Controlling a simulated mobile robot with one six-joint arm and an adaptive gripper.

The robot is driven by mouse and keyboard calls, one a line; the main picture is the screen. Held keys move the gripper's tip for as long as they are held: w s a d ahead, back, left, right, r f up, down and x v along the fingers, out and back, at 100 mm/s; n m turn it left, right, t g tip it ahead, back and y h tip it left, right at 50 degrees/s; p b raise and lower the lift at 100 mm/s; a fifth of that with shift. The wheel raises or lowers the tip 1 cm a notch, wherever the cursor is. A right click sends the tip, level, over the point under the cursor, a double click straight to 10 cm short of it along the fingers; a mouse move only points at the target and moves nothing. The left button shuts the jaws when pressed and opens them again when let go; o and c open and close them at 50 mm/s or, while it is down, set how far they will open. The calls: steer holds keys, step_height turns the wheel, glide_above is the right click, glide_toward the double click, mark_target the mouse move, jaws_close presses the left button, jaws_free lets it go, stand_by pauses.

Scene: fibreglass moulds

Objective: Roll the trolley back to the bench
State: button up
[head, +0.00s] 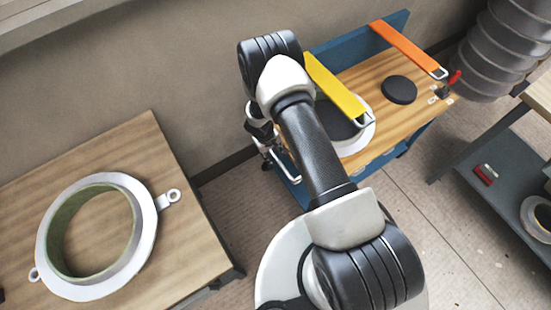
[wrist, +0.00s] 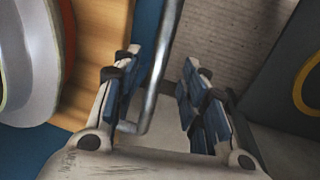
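The trolley (head: 352,72) has a wooden top, blue sides and a blue back board, and stands against the wall right of centre in the head view. Its bent metal push handle (head: 286,176) sticks out at the left end; it also shows in the wrist view as a grey bar (wrist: 160,72). My gripper (head: 266,150) is at this handle, partly hidden by my arm in the head view. In the wrist view my gripper (wrist: 165,88) is open, with the bar between its fingers, nearer the left one. A wooden-topped bench (head: 110,150) stands at the left.
A white ring mould (head: 142,208) lies on the left bench. The trolley carries a yellow piece (head: 333,85), an orange piece (head: 405,47), a black disc (head: 399,90) and a round mould. Another table (head: 500,150) stands right, beside ribbed ducting (head: 503,48). Floor shows between bench and trolley.

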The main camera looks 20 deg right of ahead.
mark_target(276, 158)
steer(key=f, duration=0.3)
steer(key=d+f+b, duration=0.1)
steer(key=f, duration=0.1)
steer(key=shift+w+f, duration=0.1)
steer(key=shift+w, duration=0.05)
steer(key=shift+c, duration=0.5)
jaws_close()
